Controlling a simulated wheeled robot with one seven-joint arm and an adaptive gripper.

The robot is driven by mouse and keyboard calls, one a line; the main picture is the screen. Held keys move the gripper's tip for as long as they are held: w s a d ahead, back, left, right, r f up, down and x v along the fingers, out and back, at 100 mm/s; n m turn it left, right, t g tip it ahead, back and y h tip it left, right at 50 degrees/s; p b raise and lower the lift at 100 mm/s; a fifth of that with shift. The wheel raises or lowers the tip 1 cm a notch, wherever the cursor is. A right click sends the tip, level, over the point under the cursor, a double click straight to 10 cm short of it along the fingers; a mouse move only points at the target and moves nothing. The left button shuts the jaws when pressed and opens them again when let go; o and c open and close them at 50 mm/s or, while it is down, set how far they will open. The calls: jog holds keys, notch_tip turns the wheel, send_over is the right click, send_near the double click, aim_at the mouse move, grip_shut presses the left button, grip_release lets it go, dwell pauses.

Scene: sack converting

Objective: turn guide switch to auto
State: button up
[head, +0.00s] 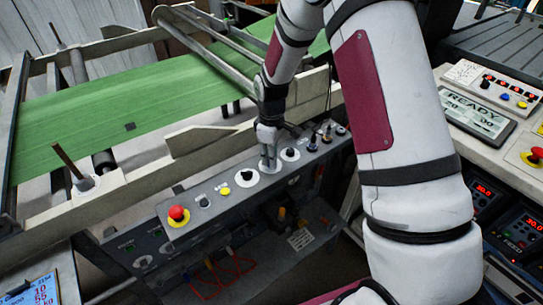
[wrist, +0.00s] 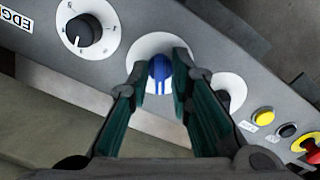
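A blue rotary switch (wrist: 159,69) on a round white plate sits between my two fingertips in the wrist view. Its setting marks cannot be read, so I cannot confirm it is the guide switch. My gripper (wrist: 161,73) points at the grey control panel with one finger on each side of the blue switch. The gaps at the tips look very small; whether the fingers touch it is unclear. In the head view my gripper (head: 268,160) is down at the panel and hides the switch.
A black dial (wrist: 83,32) and another knob (wrist: 230,88) flank the switch. A yellow button (head: 225,191) and a red emergency stop (head: 178,213) are at the panel's left end in the head view. A green belt (head: 130,105) runs behind.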

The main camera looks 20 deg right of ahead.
grip_shut()
jog(key=shift+m, duration=0.4)
jog(key=m, duration=0.4)
jog(key=shift+a+m+b, duration=0.1)
jog(key=shift+m+b, duration=0.25)
jog(key=shift+m, duration=0.05)
jog(key=m, duration=0.6)
jog(key=shift+m, duration=0.3)
jog(key=shift+o, duration=2.4)
grip_release()
jog(key=shift+a+r, duration=0.1)
jog(key=shift+r, duration=0.05)
